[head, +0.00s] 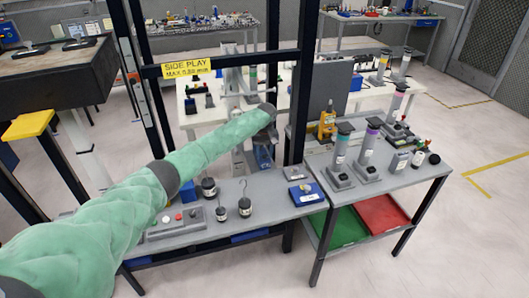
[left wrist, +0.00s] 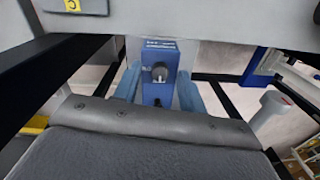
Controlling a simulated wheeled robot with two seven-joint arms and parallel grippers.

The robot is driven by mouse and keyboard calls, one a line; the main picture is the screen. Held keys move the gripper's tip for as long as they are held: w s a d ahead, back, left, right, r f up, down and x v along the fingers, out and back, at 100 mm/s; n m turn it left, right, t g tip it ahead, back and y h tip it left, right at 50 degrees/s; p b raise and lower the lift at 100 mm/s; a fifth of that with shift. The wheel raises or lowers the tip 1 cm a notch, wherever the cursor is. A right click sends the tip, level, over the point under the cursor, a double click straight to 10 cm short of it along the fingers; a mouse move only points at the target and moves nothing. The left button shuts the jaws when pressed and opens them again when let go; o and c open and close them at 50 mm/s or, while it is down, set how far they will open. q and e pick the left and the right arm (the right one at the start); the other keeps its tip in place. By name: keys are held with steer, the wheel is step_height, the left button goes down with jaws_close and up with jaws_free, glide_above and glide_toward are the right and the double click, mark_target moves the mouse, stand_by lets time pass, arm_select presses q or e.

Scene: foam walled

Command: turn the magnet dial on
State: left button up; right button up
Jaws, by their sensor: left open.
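The magnet dial (left wrist: 159,72) is a small round knob with a dark and light face, on the front of a blue box (left wrist: 153,94) in the left wrist view. My left gripper (left wrist: 158,78) is open, with one blue finger on each side of the box and the dial between them. I cannot tell whether the fingers touch it. In the head view my left gripper (head: 264,152) is small beyond the end of my green-sleeved arm, by the dark upright frame. The dial is not clear there. My right gripper is not in view.
A grey bench (head: 262,195) below my arm holds black weights with hooks (head: 245,207) and a blue gauge block (head: 307,194). Dark frame posts (head: 304,80) stand close to the arm. A second bench (head: 400,178) stands right. Floor at the far right is clear.

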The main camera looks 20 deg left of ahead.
arm_select(q)
jaws_close()
